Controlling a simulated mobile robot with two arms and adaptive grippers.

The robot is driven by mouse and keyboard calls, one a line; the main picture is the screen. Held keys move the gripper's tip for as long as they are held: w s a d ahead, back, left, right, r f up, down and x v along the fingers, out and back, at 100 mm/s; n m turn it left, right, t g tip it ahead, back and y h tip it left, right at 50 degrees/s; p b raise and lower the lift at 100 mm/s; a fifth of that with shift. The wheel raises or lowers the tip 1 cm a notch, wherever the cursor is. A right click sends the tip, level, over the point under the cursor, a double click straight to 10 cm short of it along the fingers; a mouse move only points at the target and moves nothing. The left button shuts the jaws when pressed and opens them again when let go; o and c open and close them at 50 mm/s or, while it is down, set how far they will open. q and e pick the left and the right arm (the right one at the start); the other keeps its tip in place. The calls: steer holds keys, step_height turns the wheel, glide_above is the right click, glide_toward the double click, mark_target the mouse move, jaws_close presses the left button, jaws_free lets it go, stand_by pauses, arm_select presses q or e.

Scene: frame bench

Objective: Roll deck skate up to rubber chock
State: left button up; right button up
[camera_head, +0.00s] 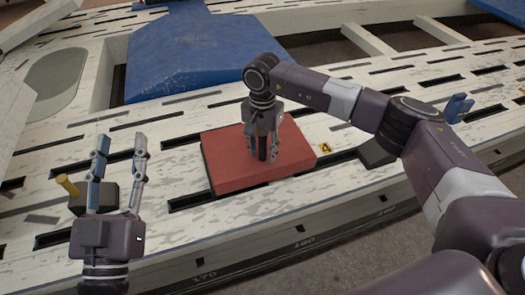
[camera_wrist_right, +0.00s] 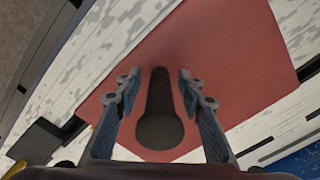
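The deck skate (camera_head: 225,171) is a flat red slab lying on the slotted whitish bench, with an upright dark post (camera_wrist_right: 160,120) on top. My right gripper (camera_head: 264,150) points down over the slab, its fingers on either side of the post. In the right wrist view a gap shows between each finger and the post, so it is open around it. The rubber chock (camera_head: 376,152) looks like a dark block right of the slab, apart from it, partly behind my right arm. My left gripper (camera_head: 121,146) is open and empty at the left.
A dark block with a yellow peg (camera_head: 68,185) stands by my left gripper. A yellow "4" marker (camera_head: 325,148) lies between slab and chock. A blue padded cover (camera_head: 190,55) lies behind. A small blue object (camera_head: 458,106) is at the right. The bench's front edge carries number marks.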

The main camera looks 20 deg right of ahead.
jaws_close()
stand_by(0.3)
steer(key=shift+a, duration=0.1)
